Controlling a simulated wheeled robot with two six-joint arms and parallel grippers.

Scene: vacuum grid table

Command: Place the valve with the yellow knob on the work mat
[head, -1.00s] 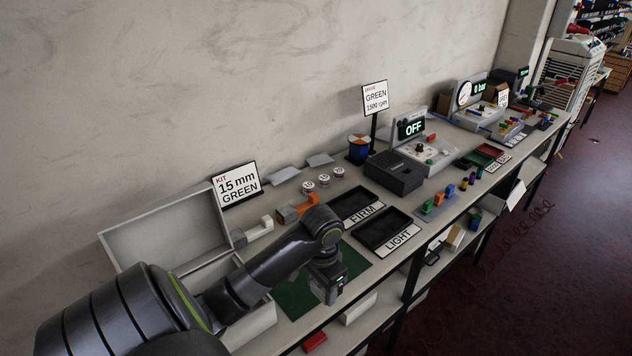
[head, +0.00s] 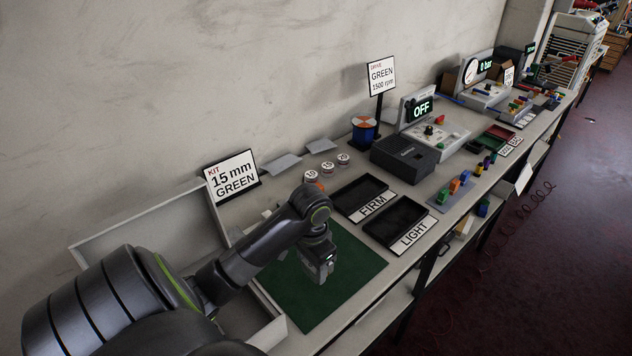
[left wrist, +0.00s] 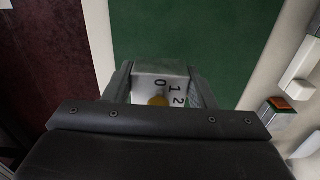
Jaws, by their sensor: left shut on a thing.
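The valve shows in the left wrist view as a white block (left wrist: 160,68) marked 0, 1 and 2, with a yellow knob (left wrist: 158,100). My left gripper (left wrist: 162,85) is shut on it, one finger on each side. In the head view my left gripper (head: 320,272) points down over the green work mat (head: 335,297), and the valve is hidden or too small to make out there. The mat also fills much of the left wrist view (left wrist: 200,30). I cannot tell whether the valve touches the mat. My right gripper is not in view.
Black trays marked FIRM (head: 360,193) and LIGHT (head: 398,222) lie right of the mat. A grey open box (head: 150,235) stands to the left. A sign (head: 232,177) reads 15 mm GREEN. The mat's front part is clear.

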